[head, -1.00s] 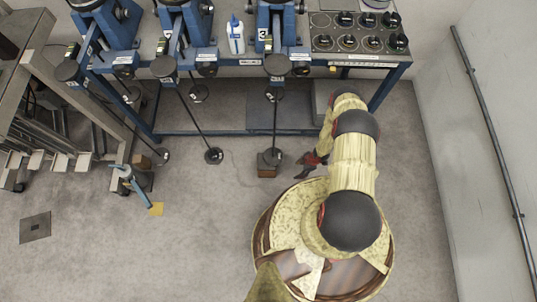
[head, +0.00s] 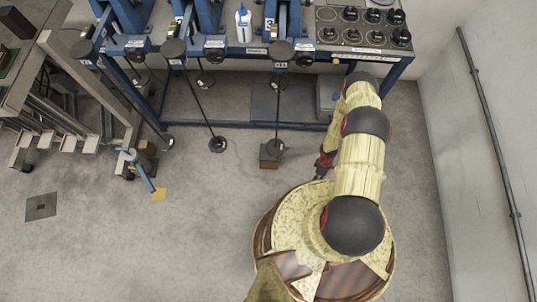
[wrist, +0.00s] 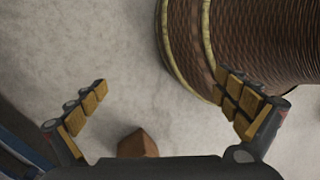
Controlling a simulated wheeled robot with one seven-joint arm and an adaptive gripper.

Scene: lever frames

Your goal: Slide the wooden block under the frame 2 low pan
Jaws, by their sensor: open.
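A reddish-brown wooden block (head: 269,160) lies on the floor by the low pan (head: 276,147) of the right-hand lever frame; whether they touch is unclear. It seems to be the block in the wrist view (wrist: 138,143), near the palm. The middle frame's low pan (head: 218,145), apparently frame 2, hangs on a long rod left of the block, with bare floor visible around it. My gripper (head: 321,172) is right of the block, beside my base. In the wrist view my gripper (wrist: 160,82) is open, with nothing between its fingertips.
Another brown block (head: 147,148) stands at the left near a blue-handled tool (head: 141,170) and the left low pan (head: 167,141). A yellow square (head: 160,195) lies on the floor.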

